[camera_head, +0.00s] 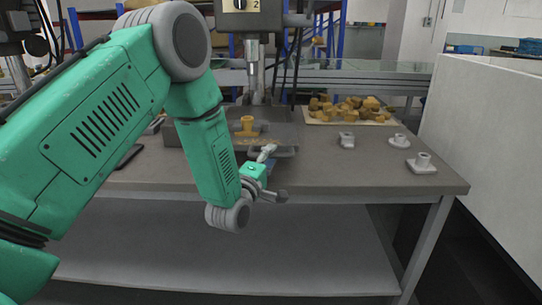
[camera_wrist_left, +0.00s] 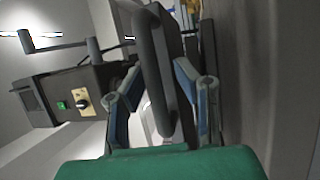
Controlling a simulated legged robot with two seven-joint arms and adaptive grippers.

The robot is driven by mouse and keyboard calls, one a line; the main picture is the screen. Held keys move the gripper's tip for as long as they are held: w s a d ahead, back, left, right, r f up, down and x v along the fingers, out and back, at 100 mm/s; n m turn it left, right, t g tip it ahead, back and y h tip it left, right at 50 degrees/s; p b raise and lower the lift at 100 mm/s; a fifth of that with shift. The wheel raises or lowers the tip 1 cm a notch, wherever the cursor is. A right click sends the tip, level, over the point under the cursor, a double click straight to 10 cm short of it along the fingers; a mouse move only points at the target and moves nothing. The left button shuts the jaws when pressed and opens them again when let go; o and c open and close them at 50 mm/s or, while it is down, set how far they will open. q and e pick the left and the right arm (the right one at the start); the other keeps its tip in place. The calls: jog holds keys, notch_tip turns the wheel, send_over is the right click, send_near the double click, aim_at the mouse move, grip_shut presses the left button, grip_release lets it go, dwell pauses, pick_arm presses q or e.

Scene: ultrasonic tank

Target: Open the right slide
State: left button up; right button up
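My left gripper (camera_head: 267,162) is at the front edge of the workbench, beside the grey slide plate (camera_head: 228,143) that carries a yellow fitting (camera_head: 247,126). In the left wrist view, my left gripper (camera_wrist_left: 160,75) has its two fingers spread, with a dark bar handle (camera_wrist_left: 157,70) between them. Gaps show on both sides of the bar, so the fingers do not appear closed on it. In the head view the handle (camera_head: 285,153) is partly covered by the gripper. My right gripper is in neither view.
The workbench (camera_head: 370,170) holds several loose grey fittings (camera_head: 421,163) on the right and a pile of yellow fittings (camera_head: 350,110) behind. A machine column (camera_head: 254,70) stands behind the plate. A control box (camera_wrist_left: 80,95) with a knob and green button shows in the wrist view.

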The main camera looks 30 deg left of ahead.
pick_arm(q)
jog(key=shift+w+a, duration=0.1)
jog(key=v, duration=1.2)
jog(key=shift+f, duration=0.15)
